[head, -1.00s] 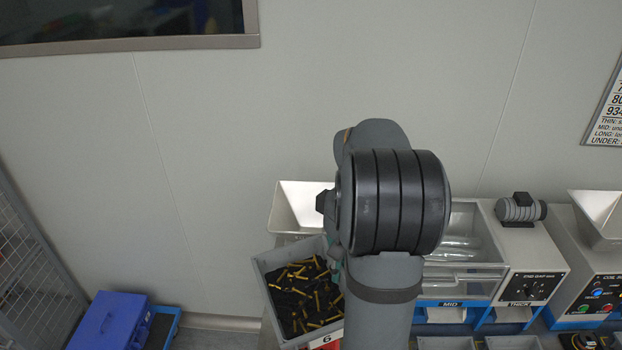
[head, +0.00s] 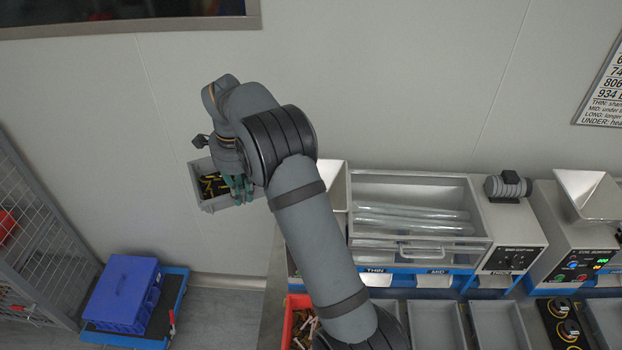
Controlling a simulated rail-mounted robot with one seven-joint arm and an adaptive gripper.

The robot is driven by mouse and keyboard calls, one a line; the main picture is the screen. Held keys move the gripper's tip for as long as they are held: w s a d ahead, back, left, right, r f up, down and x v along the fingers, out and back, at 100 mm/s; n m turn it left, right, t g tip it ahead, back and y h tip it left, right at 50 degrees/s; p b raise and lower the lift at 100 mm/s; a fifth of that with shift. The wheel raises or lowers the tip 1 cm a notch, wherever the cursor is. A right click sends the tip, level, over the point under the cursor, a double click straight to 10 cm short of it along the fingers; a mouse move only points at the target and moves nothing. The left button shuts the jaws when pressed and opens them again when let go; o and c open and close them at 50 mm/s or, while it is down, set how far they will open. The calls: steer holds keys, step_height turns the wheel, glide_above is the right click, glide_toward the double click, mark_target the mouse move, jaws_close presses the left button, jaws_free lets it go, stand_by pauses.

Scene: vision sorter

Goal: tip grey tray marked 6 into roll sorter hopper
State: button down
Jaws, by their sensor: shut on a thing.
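The grey tray (head: 197,172) is at the left of the head view, holding dark and yellow-brown pieces (head: 212,186). My gripper (head: 238,188) is shut on the tray at its right side, and the tray hangs in the air near the wall. Its number is not visible now. The roll sorter (head: 420,205) stands right of centre with a clear-lidded section of rollers. Its white hopper (head: 334,172) is mostly hidden behind my arm, with only a part showing to the right of the tray.
Empty grey trays (head: 437,325) stand below the sorter. A red bin (head: 297,318) with pieces is partly behind my arm. A second machine with a metal hopper (head: 592,200) is at the right.

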mark_target(229, 191)
steer(key=a+m, duration=0.3)
steer(key=shift+w+a+m, duration=0.2)
steer(key=shift+w+m, duration=0.1)
steer(key=shift+d, duration=0.1)
